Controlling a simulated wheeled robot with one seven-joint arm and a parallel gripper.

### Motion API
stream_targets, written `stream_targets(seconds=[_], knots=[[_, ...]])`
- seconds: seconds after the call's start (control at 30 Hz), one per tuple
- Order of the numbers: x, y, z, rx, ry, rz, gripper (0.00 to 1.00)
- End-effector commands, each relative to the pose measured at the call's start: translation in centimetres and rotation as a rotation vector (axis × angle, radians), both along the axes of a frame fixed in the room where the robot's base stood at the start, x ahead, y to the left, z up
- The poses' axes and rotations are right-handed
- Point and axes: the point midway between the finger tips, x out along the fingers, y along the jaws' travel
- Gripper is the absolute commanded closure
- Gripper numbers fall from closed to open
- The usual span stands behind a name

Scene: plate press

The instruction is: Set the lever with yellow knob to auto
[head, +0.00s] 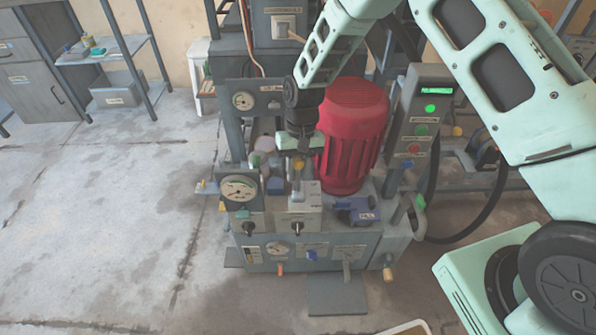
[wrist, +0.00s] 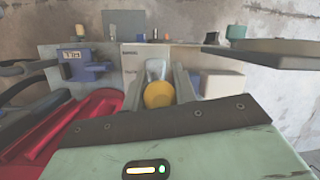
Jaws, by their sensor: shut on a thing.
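The lever's yellow knob (wrist: 159,94) sits between the two fingers of my gripper (wrist: 161,88) in the wrist view. The fingers are closed on its sides. A grey lever shaft (wrist: 156,69) runs from the knob toward the pale box behind it. In the head view the yellow knob (head: 298,163) shows small, just below my gripper (head: 296,165), above the light grey box (head: 300,208) on the machine.
A large red motor (head: 352,135) stands close to the right of my gripper. A round gauge (head: 239,188) is at the left, and a control panel (head: 421,120) with a green display is at the right. A blue part (head: 357,211) lies below the motor. The floor at left is clear.

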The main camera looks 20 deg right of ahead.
Motion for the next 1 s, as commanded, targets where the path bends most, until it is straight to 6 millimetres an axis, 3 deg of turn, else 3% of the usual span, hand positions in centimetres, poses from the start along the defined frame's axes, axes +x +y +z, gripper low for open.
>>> stream_targets(seconds=[0.6,0.63,0.7,1.0], knots=[[0.80,-0.14,0.38,0.001,-0.013,-0.003,1.00],[0.80,-0.14,0.38,0.001,-0.013,-0.003,0.69],[0.78,-0.13,0.38,0.001,-0.012,-0.003,0.51],[0.58,-0.11,0.32,0.001,-0.006,-0.001,0.51]])
